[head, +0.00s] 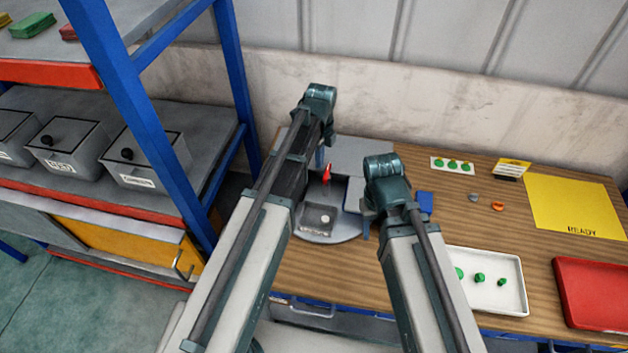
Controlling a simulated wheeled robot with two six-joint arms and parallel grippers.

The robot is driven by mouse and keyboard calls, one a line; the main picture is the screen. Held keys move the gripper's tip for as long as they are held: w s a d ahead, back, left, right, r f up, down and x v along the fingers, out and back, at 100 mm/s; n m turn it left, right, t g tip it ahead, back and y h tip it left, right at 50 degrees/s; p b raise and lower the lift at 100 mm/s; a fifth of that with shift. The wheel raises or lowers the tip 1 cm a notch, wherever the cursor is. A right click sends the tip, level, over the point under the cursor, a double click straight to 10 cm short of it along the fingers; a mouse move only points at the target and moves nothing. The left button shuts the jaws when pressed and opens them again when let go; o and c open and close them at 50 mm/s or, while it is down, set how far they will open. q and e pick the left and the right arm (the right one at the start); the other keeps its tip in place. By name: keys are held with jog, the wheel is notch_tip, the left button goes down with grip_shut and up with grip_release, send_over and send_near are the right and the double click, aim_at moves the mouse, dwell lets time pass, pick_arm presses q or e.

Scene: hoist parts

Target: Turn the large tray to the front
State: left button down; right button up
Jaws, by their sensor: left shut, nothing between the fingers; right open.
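A grey round turntable (345,234) stands at the back left of the wooden table. On its front part is a dark grey square tray (320,217) with a pale round knob; its label is too small to read. A red handle-like piece (327,174) stands up behind that tray. I cannot tell which compartment holds the large tray. My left gripper (320,158) is shut and empty above the turntable, just behind the red piece; contact cannot be made out. My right gripper (364,215) is open at the turntable's right side, partly hidden by its arm.
A blue block (425,203) is beside my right wrist. A white tray with green parts (490,260), a red tray (595,300) and a yellow READY mat (575,205) lie to the right. A blue-framed shelf (130,95) with grey bins stands close on the left.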

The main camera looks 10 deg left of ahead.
pick_arm(q)
jog(key=shift+r+p, duration=2.4)
jog(key=shift+r, duration=0.35)
jog(key=shift+f, duration=0.1)
